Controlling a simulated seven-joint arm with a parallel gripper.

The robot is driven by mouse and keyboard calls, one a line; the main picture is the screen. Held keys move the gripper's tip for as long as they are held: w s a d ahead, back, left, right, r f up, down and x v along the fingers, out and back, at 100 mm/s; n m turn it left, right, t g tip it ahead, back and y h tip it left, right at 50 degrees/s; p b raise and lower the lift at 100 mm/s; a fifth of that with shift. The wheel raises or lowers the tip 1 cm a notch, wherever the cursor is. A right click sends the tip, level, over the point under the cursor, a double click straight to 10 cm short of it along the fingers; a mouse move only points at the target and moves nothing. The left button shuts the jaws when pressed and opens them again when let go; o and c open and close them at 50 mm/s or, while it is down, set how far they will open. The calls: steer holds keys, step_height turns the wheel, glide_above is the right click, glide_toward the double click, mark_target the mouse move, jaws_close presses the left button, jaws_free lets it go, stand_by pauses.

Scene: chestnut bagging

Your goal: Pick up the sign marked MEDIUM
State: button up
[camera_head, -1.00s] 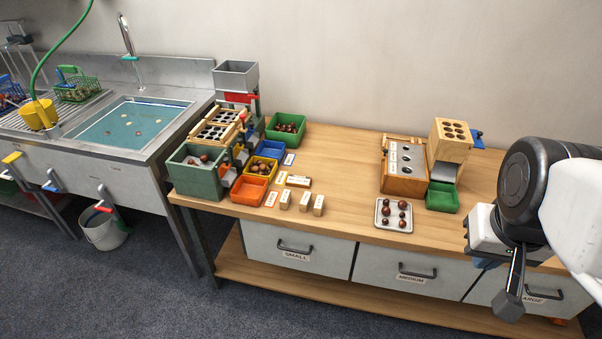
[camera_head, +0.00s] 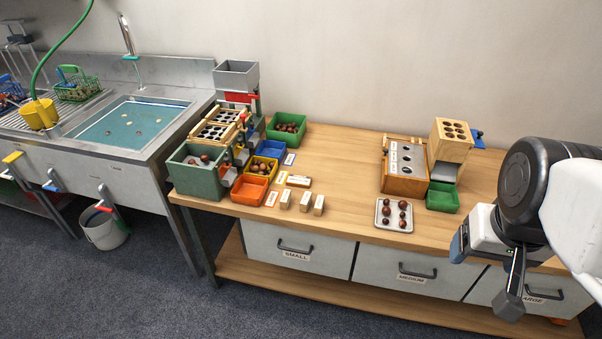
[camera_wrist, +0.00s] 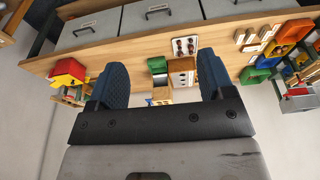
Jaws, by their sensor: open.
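The word MEDIUM is legible on a label (camera_head: 411,278) on the middle drawer. My gripper (camera_wrist: 162,82) is open and empty, its two blue fingers spread apart in the wrist view. In the head view one blue finger (camera_head: 458,246) shows, right of the blocks and well away from them.
A tray of chestnuts (camera_head: 378,222) and a green bin (camera_head: 441,198) lie between the blocks and my gripper. A wooden holed board (camera_head: 405,186) stands behind. Orange (camera_head: 249,190) and yellow bins sit left of the blocks. Flat label cards (camera_head: 271,199) lie close by.

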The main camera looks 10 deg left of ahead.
steer(key=o, duration=0.4)
steer(key=w+a+n, duration=0.3)
steer(key=w+a, duration=0.1)
steer(key=w, duration=0.5)
steer(key=w+a+n, duration=0.3)
steer(key=w+a, duration=0.1)
steer(key=w, duration=0.4)
steer(key=n+g, duration=0.3)
steer(key=n, duration=0.9)
glide_above(284, 195)
steer(key=f, duration=3)
steer(key=shift+d+f, duration=0.25)
steer(key=shift+f, duration=0.1)
steer(key=shift+a+f, duration=0.25)
steer(key=shift+f, duration=0.05)
